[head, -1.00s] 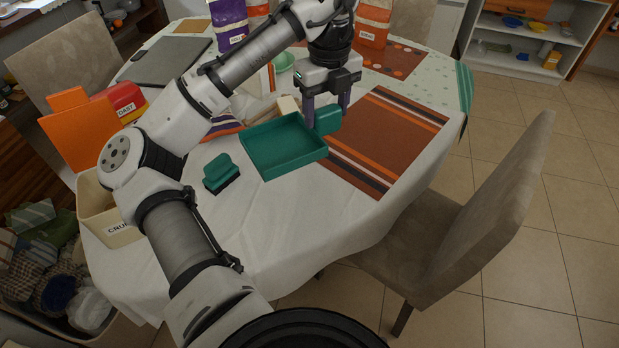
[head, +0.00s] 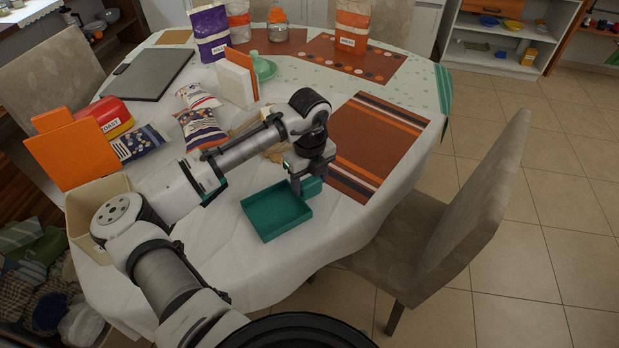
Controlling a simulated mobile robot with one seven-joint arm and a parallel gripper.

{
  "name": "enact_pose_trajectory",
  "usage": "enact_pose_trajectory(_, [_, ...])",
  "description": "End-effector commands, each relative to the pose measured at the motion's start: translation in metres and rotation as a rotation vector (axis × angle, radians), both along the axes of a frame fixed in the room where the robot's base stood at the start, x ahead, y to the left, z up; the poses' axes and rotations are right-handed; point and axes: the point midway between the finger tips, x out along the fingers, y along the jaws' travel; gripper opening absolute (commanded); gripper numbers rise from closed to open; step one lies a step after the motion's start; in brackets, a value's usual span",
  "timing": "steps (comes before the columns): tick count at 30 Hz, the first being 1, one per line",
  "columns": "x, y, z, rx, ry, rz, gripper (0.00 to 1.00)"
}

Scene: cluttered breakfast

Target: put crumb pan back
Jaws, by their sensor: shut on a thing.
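The crumb pan is a shallow green square tray (head: 277,212) with a block-like green handle (head: 313,188) at its upper right corner. It is level over the near part of the white-clothed table, left of the striped placemat. I cannot tell whether it touches the cloth or hangs just above it. My gripper (head: 303,186) points down and is shut on the pan's handle; its fingertips are largely hidden. The pan looks empty. A cream bin (head: 85,203) stands at the left table edge, partly behind my arm.
The striped placemat (head: 375,140) lies right of my gripper. Snack packets (head: 200,128), a white box (head: 236,82) and a green bowl (head: 263,68) stand behind my arm. An orange board (head: 72,152) and red toast box (head: 105,117) are at left. A chair (head: 470,210) stands at right.

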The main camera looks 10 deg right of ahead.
Motion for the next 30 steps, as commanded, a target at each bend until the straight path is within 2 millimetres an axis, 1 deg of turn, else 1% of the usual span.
enact_pose_trajectory(2, [0.000,0.000,-0.004,-0.001,0.000,0.000,0.19])
enact_pose_trajectory(11, [0.000,0.000,-0.007,-0.001,0.000,0.000,0.19])
enact_pose_trajectory(12, [0.000,0.000,-0.007,-0.001,0.000,0.001,0.58])
enact_pose_trajectory(17, [0.000,0.000,-0.007,0.000,-0.001,0.001,0.79])
enact_pose_trajectory(25, [0.000,0.000,-0.006,0.000,-0.001,0.001,0.79])
enact_pose_trajectory(28, [0.001,0.000,-0.001,0.000,-0.002,0.000,0.79])
enact_pose_trajectory(30, [0.001,0.000,0.007,-0.001,-0.003,0.000,0.79])
